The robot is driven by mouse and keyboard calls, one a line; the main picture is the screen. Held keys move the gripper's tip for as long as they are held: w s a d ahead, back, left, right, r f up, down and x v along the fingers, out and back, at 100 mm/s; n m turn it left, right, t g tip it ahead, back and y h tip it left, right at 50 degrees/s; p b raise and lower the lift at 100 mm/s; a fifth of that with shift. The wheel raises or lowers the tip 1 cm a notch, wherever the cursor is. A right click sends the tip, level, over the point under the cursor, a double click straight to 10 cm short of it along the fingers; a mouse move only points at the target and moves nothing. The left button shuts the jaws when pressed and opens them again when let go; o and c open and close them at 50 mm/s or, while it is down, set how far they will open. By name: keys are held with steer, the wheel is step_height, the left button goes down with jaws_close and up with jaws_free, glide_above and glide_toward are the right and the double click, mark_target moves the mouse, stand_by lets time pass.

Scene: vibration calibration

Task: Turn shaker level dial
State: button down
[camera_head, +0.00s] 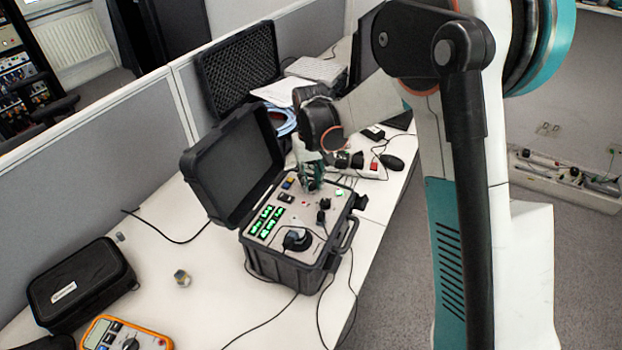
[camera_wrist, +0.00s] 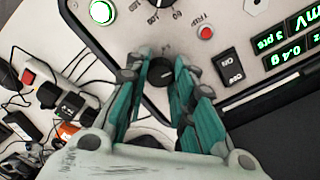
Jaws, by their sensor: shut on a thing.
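The shaker unit (camera_head: 334,238) is an open black case with a light control panel, standing on the white table in the head view. My gripper (camera_head: 311,184) reaches down onto the panel's far part. In the wrist view, my gripper (camera_wrist: 161,75) has its green fingers closed around a small black dial (camera_wrist: 161,71) on the panel. Another black knob with a printed scale (camera_wrist: 162,4) is partly cut off at the top edge. A red TRIP light (camera_wrist: 205,32), a black rocker switch (camera_wrist: 230,68) and lit green displays (camera_wrist: 291,58) sit to the right.
The case's raised lid (camera_head: 235,160) stands at the panel's left. Cables and a power strip (camera_head: 372,168) lie behind the case. A black pouch (camera_head: 80,283), an orange multimeter (camera_head: 125,335) and a small metal cylinder (camera_head: 182,278) lie at the table's left.

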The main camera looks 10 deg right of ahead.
mark_target(311, 182)
steer(key=shift+m, duration=1.5)
steer(key=c, duration=1.3)
jaws_free()
steer(key=shift+c, duration=0.2)
step_height(311, 182, up, 12)
